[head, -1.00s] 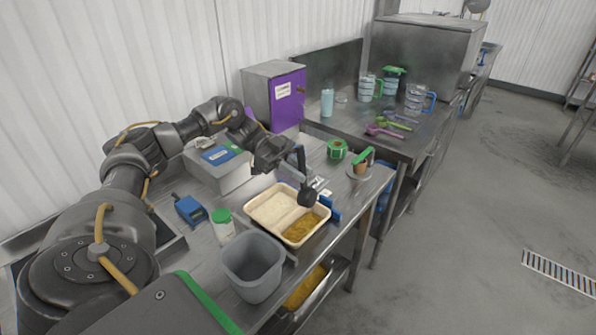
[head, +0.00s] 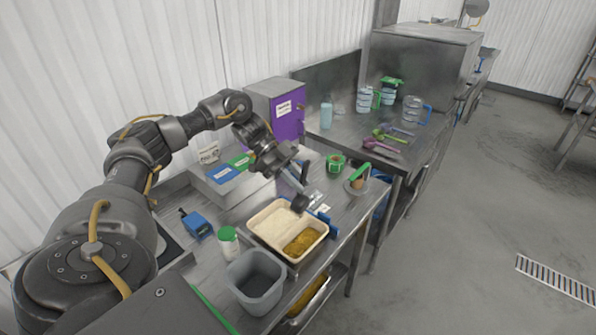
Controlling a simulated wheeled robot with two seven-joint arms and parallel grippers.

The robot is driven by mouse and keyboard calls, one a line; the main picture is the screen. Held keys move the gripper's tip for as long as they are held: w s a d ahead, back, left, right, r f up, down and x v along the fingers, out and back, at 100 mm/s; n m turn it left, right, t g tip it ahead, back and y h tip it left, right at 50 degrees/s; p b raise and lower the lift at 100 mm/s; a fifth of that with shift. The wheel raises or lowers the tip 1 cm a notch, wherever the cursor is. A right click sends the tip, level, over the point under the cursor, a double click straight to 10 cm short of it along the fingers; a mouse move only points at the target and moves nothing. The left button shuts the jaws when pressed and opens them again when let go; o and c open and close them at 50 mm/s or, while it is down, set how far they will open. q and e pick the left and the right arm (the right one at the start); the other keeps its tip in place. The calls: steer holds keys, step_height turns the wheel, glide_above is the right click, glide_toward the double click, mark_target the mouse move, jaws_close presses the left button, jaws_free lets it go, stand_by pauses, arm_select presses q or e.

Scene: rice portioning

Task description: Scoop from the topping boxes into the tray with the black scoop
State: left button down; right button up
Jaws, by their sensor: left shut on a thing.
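My left gripper (head: 292,170) is shut on the black scoop (head: 300,203). The scoop hangs tilted, with its dark head low over the back right part of the tray. The cream tray (head: 258,238) has white rice in its larger left compartment and a yellow-brown topping in the front right one. Whether the scoop holds anything cannot be told. A grey open box (head: 256,283) stands in front of the tray and looks empty inside. My right gripper is out of view.
A white jar with a green lid (head: 228,243) and a blue device (head: 196,223) stand left of the tray. A green tape roll (head: 335,163) and a green-handled tool on a round dish (head: 357,186) are at right. A purple-fronted cabinet (head: 288,118) stands behind.

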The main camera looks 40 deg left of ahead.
arm_select(q)
steer(key=y+p, duration=0.2)
steer(key=p, duration=0.1)
steer(key=r+y+p, duration=0.1)
steer(key=p, duration=0.2)
steer(key=shift+r+y, duration=0.15)
steer(key=shift+y, duration=0.25)
steer(key=shift+g+y+b, duration=0.3)
steer(key=shift+y+b, duration=0.1)
steer(key=shift+y, duration=0.3)
steer(key=y, duration=0.3)
steer(key=shift+w+r, duration=0.1)
steer(key=shift+r, duration=0.1)
steer(key=y, duration=0.4)
steer(key=shift+r+g, duration=0.3)
steer(key=shift+g, duration=0.1)
steer(key=shift+y, duration=0.5)
